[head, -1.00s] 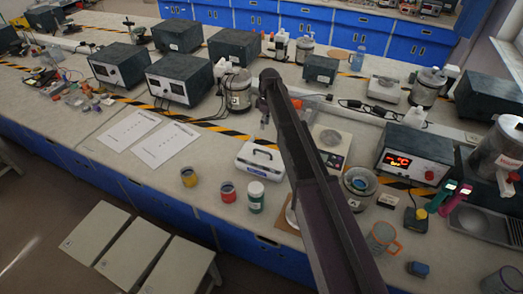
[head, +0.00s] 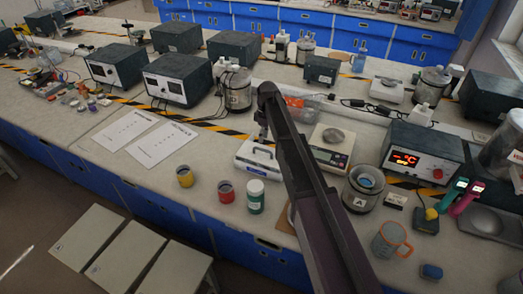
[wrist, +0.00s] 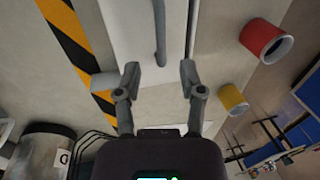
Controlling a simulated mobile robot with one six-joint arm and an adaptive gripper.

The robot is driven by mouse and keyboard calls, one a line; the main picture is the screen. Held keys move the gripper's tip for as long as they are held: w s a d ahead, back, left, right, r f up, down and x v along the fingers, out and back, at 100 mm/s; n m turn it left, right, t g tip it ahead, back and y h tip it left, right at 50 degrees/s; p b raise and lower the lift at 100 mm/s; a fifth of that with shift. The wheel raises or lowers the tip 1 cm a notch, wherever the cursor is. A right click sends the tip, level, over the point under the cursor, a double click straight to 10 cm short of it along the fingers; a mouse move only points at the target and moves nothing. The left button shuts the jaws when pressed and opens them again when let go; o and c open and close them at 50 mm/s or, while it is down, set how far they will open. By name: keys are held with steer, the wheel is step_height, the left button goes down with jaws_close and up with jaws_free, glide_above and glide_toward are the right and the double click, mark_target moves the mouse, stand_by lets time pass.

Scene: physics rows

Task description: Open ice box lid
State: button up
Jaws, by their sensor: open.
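The ice box (head: 243,161) is a small white box with a dark grey handle on its lid, standing on the bench in the head view. Its lid looks shut. In the wrist view, the white box (wrist: 128,22) fills the top middle, with the grey handle bar (wrist: 160,35) running down between my fingers' line. My gripper (wrist: 160,72) is open and empty, with its two fingertips apart just short of the handle's end. In the head view my gripper (head: 263,136) hangs small and partly hidden by my arm at the box's back edge.
Yellow (head: 185,176), red (head: 226,191) and green-white (head: 256,197) containers stand in front of the box. A scale (head: 329,155) is close on its right, beyond my arm. Dark power units (head: 178,80) stand behind left. Printed sheets (head: 161,144) lie flat on the left.

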mark_target(263, 146)
steer(key=shift+s+a+f+b, duration=0.1)
steer(key=shift+s+f+b, duration=0.1)
steer(key=shift+f+b, duration=0.9)
steer(key=shift+s+a+f+b, duration=0.1)
steer(key=shift+s+f+b, duration=0.1)
steer(key=shift+f+b, duration=0.85)
steer(key=shift+f, duration=0.15)
